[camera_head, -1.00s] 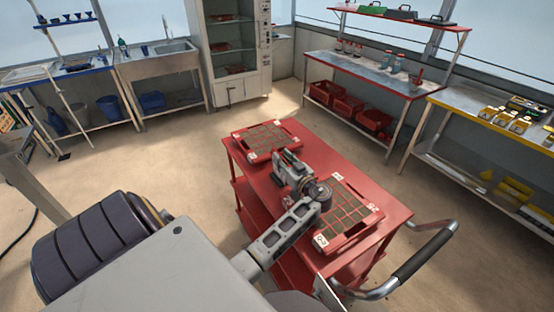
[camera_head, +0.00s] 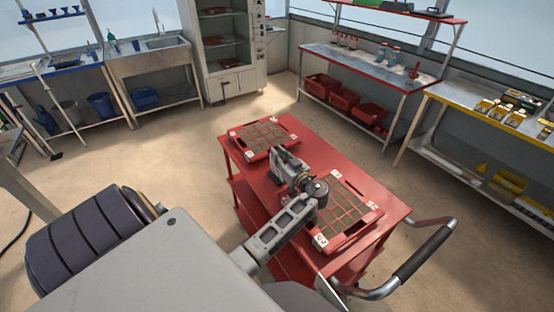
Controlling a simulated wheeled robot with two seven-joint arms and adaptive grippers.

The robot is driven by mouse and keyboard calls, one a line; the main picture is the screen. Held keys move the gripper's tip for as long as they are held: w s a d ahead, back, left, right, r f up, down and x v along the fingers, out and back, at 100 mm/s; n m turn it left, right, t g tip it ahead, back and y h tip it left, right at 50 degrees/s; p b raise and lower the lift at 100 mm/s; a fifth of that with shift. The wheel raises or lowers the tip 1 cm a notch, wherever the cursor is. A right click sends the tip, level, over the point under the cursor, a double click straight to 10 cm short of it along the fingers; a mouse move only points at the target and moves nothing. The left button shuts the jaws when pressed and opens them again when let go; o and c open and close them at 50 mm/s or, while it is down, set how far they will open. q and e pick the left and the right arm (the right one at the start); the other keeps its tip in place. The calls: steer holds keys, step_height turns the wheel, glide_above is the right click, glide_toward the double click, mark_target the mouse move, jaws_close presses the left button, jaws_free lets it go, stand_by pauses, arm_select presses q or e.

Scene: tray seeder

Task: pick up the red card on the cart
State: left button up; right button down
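The red cart (camera_head: 352,164) stands in the middle of the view. Two red seed trays with brown cells lie on its top: a far one (camera_head: 290,128) and a near one (camera_head: 378,212). I cannot make out a separate red card; it may be hidden behind my arm or too small to tell from the red top. My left gripper (camera_head: 278,164) is over the cart top between the two trays, and its wrist covers part of the near tray. The fingers are too small and hidden to show whether they are open. My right gripper is not in view.
The cart's handle (camera_head: 428,254) sticks out at the lower right. A red-framed bench (camera_head: 365,69) with red crates below and a yellow-edged bench (camera_head: 480,109) stand at the right. A sink (camera_head: 150,60) and a cabinet stand at the back. Open floor surrounds the cart.

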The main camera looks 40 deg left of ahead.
arm_select(q)
jaws_close()
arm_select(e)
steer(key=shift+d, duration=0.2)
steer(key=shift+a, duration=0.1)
